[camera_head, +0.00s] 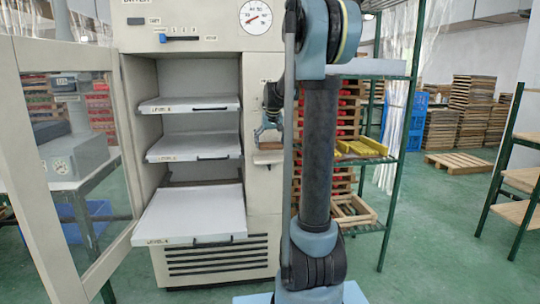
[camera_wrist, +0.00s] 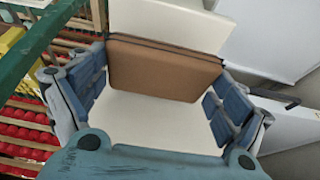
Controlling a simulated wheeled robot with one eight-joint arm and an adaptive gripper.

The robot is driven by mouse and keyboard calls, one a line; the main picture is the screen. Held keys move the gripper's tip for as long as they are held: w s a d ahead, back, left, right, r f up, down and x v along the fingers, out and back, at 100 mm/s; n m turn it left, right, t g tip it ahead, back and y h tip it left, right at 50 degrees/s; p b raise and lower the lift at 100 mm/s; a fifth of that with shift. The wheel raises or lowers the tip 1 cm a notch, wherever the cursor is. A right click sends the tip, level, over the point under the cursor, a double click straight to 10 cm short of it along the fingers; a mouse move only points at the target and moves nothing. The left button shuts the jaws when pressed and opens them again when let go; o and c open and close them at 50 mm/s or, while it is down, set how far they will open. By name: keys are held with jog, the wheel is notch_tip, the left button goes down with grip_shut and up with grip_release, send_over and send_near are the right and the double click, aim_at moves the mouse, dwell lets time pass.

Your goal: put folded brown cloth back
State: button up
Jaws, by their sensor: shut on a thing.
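The folded brown cloth (camera_wrist: 163,72) lies between the two blue fingers of my gripper (camera_wrist: 158,84) in the wrist view, its sides against the fingertips. My gripper (camera_head: 268,131) is shut on it. In the head view the cloth shows small and brown (camera_head: 270,146) under the fingertips, at a small pale ledge (camera_head: 268,157) on the right side of the cabinet front. The ledge seems to be directly beneath the cloth; I cannot tell whether they touch.
The beige cabinet (camera_head: 200,60) stands open, its glazed door (camera_head: 20,120) swung left. Several labelled trays sit inside; the lowest tray (camera_head: 195,212) is pulled out. A green rack (camera_head: 408,110) with red and yellow goods stands on the right. Open floor (camera_head: 440,230) lies further right.

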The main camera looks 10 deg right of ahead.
aim_at(270, 158)
jog(key=shift+a+f, duration=0.1)
jog(key=shift+f, duration=2.1)
jog(key=o, duration=1.1)
jog(key=shift+f, duration=0.1)
jog(key=shift+c, duration=0.2)
jog(key=v, duration=1.2)
jog(key=shift+s, duration=0.15)
jog(key=s+f, duration=0.8)
jog(key=s, duration=0.5)
jog(key=s+f+g, duration=0.1)
jog(key=s+f, duration=0.7)
jog(key=s, duration=0.5)
jog(key=s+f+g, duration=0.1)
jog(key=s+f, duration=0.7)
jog(key=s, duration=0.5)
jog(key=shift+s, duration=0.2)
